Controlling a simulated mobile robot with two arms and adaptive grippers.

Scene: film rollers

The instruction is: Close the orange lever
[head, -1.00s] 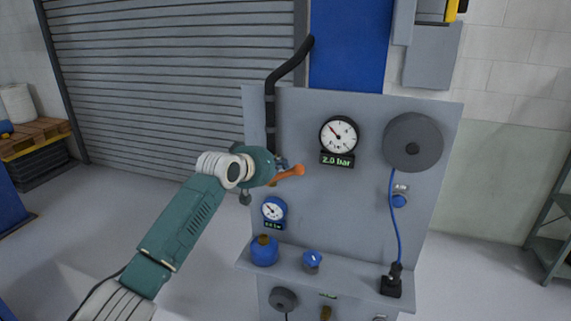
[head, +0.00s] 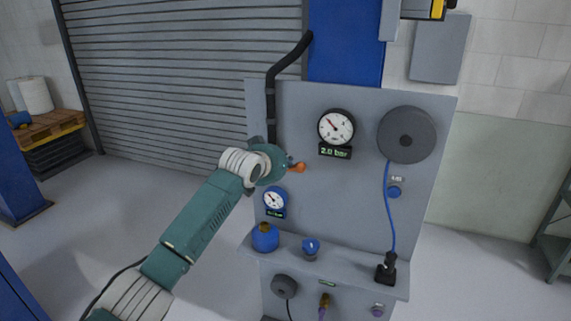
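The orange lever (head: 298,167) is on the left part of the grey panel (head: 360,220), below the black pipe. Only its rounded orange end shows; the rest is hidden behind my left wrist. My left gripper (head: 284,164) is at the lever, between the wrist and the panel. Its fingers are mostly hidden, so I cannot tell whether they touch the lever or are open or shut. My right gripper is not in view.
The panel carries a 2.0 bar gauge (head: 336,127), a grey reel (head: 407,135) with a blue hose, and a smaller blue gauge (head: 275,199). Floor left of the panel is clear.

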